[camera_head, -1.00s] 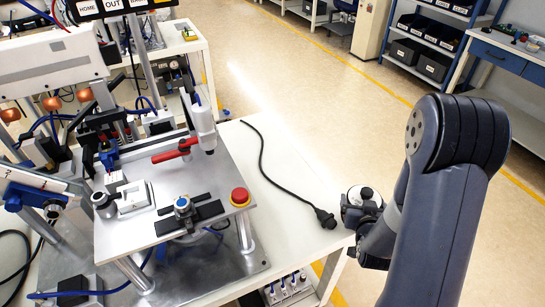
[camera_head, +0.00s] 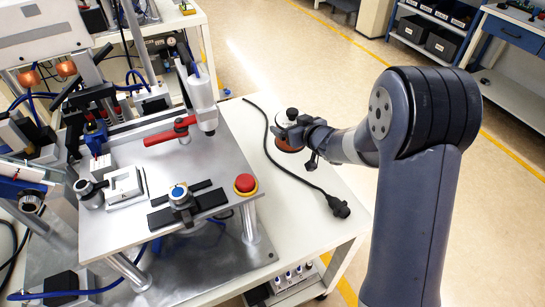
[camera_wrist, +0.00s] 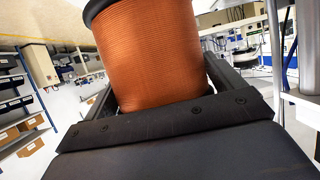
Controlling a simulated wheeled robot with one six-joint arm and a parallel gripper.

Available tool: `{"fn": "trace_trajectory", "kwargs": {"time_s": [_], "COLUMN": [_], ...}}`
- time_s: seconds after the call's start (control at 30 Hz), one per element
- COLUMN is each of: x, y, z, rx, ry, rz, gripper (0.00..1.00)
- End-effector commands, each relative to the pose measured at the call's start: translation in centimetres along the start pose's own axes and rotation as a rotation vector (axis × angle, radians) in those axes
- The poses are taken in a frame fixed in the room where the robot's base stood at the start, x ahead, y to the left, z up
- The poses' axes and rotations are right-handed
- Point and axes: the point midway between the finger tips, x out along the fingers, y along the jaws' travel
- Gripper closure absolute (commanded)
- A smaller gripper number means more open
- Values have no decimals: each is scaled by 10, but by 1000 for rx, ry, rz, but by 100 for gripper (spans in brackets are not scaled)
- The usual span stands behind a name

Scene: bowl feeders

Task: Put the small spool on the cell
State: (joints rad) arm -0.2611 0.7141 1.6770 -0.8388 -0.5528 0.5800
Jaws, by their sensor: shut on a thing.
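My gripper (camera_head: 300,132) is shut on the small spool (camera_head: 287,146), a copper-coloured winding with dark flanges. In the wrist view the spool (camera_wrist: 150,55) fills the space between the jaws, its top cut off by the frame. In the head view my gripper and the spool appear in front of the white table's right part, beside the black cable; their height above it is unclear. The cell (camera_head: 125,232) is a raised metal plate with fixtures at left. The spool is apart from it, to its upper right.
The cell carries a red button (camera_head: 245,184), a red lever clamp (camera_head: 170,134), a white upright cylinder (camera_head: 201,88) and a blue-topped clamp (camera_head: 180,195). The black cable (camera_head: 296,177) crosses the white table (camera_head: 335,178). Bare plate shows at the front left and between fixtures.

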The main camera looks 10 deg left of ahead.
Motion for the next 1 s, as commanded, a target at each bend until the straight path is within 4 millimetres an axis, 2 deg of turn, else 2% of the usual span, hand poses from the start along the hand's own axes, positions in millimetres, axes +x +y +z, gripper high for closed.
{"fn": "trace_trajectory", "kwargs": {"time_s": [0.1,0.3,0.57,0.67,0.9,1.0], "x": [20,43,56,59,73,76], "y": [-14,-31,-40,-42,-42,-42], "z": [-18,-45,-67,-65,-32,-26], "rx": [-27,-50,-55,-56,-54,-54], "ry": [12,11,8,7,5,7], "rz": [-54,-110,-131,-133,-134,-134], "gripper": [77,77,77,77,77,77]}}
